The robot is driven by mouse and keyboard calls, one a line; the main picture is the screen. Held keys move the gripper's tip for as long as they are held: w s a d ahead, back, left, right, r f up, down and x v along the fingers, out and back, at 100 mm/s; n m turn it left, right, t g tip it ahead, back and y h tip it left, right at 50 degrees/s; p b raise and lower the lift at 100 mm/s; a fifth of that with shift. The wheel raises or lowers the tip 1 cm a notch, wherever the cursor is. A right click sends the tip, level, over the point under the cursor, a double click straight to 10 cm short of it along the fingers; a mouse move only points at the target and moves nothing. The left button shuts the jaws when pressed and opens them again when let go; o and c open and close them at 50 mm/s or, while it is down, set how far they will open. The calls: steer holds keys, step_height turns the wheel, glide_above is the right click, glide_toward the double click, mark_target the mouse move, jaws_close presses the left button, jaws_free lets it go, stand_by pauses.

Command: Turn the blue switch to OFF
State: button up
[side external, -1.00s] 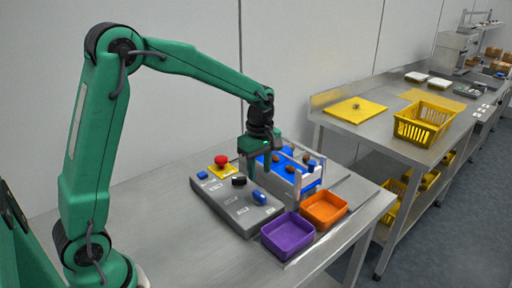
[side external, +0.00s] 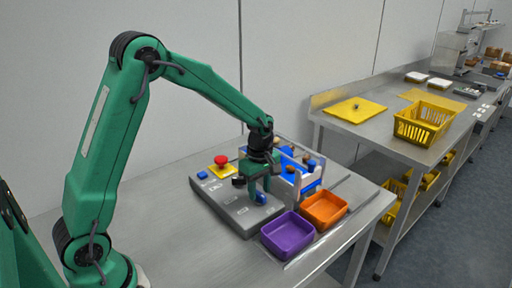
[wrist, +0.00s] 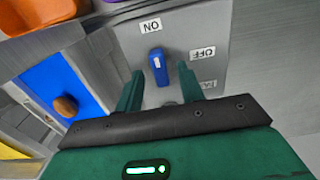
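The blue switch (side external: 261,198) is a knob on the grey control panel (side external: 232,211). In the wrist view the blue switch (wrist: 158,67) stands between the ON label (wrist: 151,26) and my gripper, with its long axis and white mark pointing roughly at ON. The OFF label (wrist: 203,53) is to its right. My gripper (wrist: 160,72) is open, one finger on each side of the switch, with visible gaps. In the side view my gripper (side external: 258,192) is low over the switch.
A red button (side external: 221,160) and a black knob (side external: 239,181) sit on the panel. A purple tray (side external: 287,236) and an orange tray (side external: 323,209) stand to the right. A blue belt (wrist: 55,85) with a brown date (wrist: 65,105) runs beside the panel.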

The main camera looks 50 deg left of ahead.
steer(key=shift+f, duration=0.5)
jaws_close()
